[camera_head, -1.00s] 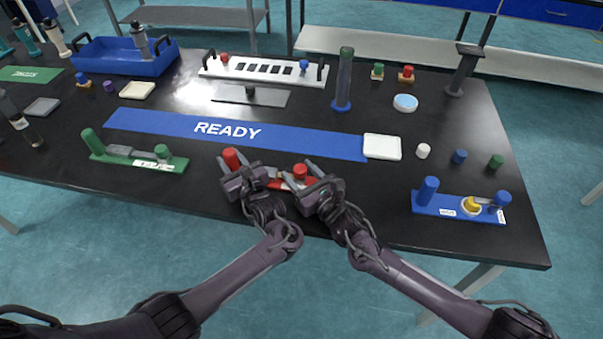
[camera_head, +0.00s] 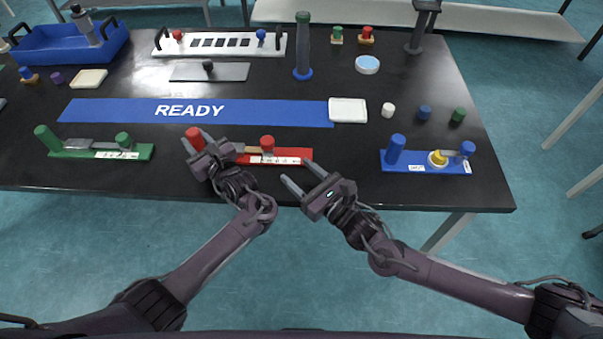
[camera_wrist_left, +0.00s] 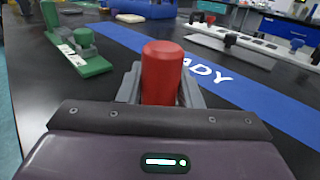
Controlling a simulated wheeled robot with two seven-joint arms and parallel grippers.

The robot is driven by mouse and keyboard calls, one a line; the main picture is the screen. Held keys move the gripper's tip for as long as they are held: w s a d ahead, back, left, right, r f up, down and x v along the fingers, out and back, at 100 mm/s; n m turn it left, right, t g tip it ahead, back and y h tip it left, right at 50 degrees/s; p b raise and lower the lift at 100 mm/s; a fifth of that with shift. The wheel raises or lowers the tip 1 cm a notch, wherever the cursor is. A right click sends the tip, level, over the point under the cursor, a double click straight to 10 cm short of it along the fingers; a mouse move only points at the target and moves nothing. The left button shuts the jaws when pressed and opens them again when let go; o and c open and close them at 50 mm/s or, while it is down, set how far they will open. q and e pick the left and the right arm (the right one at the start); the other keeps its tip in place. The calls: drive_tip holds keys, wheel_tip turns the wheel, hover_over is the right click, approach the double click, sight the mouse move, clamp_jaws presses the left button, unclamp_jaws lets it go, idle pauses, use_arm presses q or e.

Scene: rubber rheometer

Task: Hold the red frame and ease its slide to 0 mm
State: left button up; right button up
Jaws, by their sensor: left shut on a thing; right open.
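The red frame (camera_head: 292,157) lies near the front edge of the black table, with a white scale strip along its front. Its tall red post (camera_head: 193,138) stands at the left end; it also shows in the left wrist view (camera_wrist_left: 161,72). My left gripper (camera_head: 197,145) is shut on this post. A shorter red knob (camera_head: 267,144) stands on the slide right of the gripper, with a tan part beside it. The scale reading is too small to tell. My right gripper (camera_head: 297,175) is open and empty, just in front of the frame's right end, apart from the knob.
A green frame (camera_head: 90,152) lies to the left and a blue frame (camera_head: 420,167) to the right. Behind is the blue READY strip (camera_head: 260,112) with a white pad (camera_head: 348,110) at its end. The table's front edge is close to both grippers.

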use_arm(q)
drive_tip(key=o, duration=1.2)
